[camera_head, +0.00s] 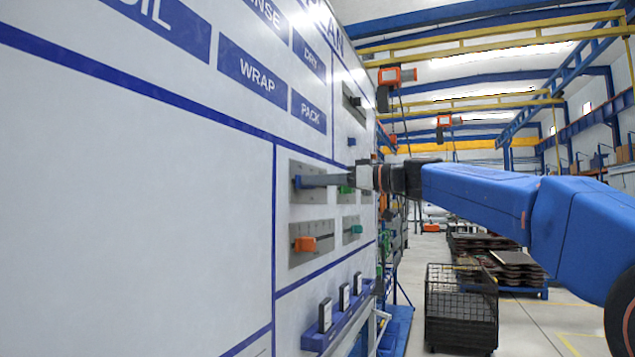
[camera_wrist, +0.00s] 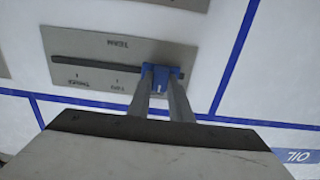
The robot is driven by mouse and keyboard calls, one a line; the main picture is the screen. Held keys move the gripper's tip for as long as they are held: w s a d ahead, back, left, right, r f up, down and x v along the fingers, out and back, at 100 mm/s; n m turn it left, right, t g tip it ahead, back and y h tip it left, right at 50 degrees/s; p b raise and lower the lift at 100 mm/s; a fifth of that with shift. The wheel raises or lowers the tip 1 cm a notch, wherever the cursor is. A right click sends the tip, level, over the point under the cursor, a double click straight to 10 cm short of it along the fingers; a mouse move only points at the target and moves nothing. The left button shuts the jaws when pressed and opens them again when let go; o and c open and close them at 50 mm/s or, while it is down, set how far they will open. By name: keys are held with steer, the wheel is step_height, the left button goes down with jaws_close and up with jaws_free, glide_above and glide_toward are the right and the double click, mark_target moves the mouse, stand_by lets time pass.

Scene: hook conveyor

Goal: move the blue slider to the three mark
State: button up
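The blue slider (camera_wrist: 160,86) sits on a dark horizontal track in a grey plate (camera_wrist: 90,74), near the track's right end in the wrist view. Small marks and upside-down words run along the plate there; they are hard to read, and the far left one looks like three. My gripper (camera_wrist: 160,74) reaches the plate with one finger on each side of the slider's knob, which fills the gap between them. In the head view my gripper (camera_head: 300,181) points left at the board, and the blue slider (camera_head: 297,182) shows at its tips. The fingers hide part of the slider.
The white board (camera_head: 150,200) carries an orange slider (camera_head: 305,244) on a plate below, and green parts (camera_head: 346,189) close by to the right. A blue ledge (camera_head: 340,325) with several dark-faced blocks juts out lower down. The floor (camera_head: 540,325) to the right has open room.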

steer(key=shift+w, duration=0.1)
jaws_close()
steer(key=w+d, duration=0.5)
steer(key=w, duration=0.9)
steer(key=shift+d, duration=0.15)
steer(key=shift+w+r, duration=0.1)
steer(key=o, duration=0.9)
jaws_free()
steer(key=shift+w, duration=0.1)
steer(key=shift+d, duration=0.1)
steer(key=v, duration=1.7)
steer(key=shift+d, duration=0.1)
